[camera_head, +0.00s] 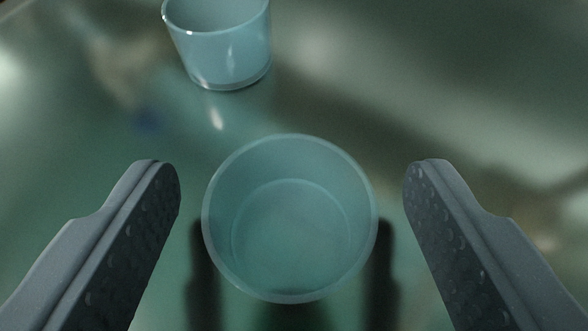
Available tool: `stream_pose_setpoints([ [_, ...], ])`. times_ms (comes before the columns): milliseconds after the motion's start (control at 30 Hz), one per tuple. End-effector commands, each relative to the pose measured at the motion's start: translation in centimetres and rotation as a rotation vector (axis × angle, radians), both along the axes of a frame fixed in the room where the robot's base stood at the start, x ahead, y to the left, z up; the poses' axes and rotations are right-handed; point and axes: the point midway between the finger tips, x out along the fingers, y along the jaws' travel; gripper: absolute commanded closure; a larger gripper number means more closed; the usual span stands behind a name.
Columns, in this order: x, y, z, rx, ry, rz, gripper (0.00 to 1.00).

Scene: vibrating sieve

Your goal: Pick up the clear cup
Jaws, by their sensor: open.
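A clear, blue-tinted cup (290,222) stands upright in the lower middle of the view, seen from above into its open mouth. It looks empty. My gripper (291,175) is open, with one dark finger on each side of the cup. A gap shows between each finger and the cup's rim, a little wider on the right. A second clear cup (222,45) stands upright beyond it at the upper left, with its top cut off by the picture edge.
The cups stand on a shiny greenish surface (480,130) with blurred reflections. The surface to the right of the second cup is free. The second cup stands clear of both fingers.

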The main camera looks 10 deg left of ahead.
Motion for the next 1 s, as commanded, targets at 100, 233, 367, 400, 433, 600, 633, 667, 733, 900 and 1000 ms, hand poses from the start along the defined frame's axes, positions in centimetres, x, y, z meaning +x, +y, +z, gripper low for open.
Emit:
stream_pose_setpoints([
  [100,0.0,0.0,0.1,0.000,0.000,0.000,0.34],
  [233,-0.1,0.0,0.1,0.000,0.001,0.000,0.65],
  [367,-0.1,0.0,0.0,0.000,0.001,0.001,0.82],
  [400,-0.1,0.0,0.0,0.000,0.001,0.001,0.82],
  [433,-0.1,0.0,0.0,0.000,0.001,0.001,0.82],
  [600,-0.1,0.1,0.1,-0.001,0.001,0.001,0.82],
  [633,-0.1,0.1,0.2,-0.001,0.001,0.001,0.82],
  [667,-0.1,0.1,0.3,-0.001,0.001,0.001,0.82],
  [733,-0.1,0.1,0.8,0.000,0.000,0.001,0.82],
  [900,-0.1,0.1,3.0,-0.001,0.001,0.001,0.82],
  [1000,-0.1,0.1,4.8,0.000,0.000,0.002,0.82],
])
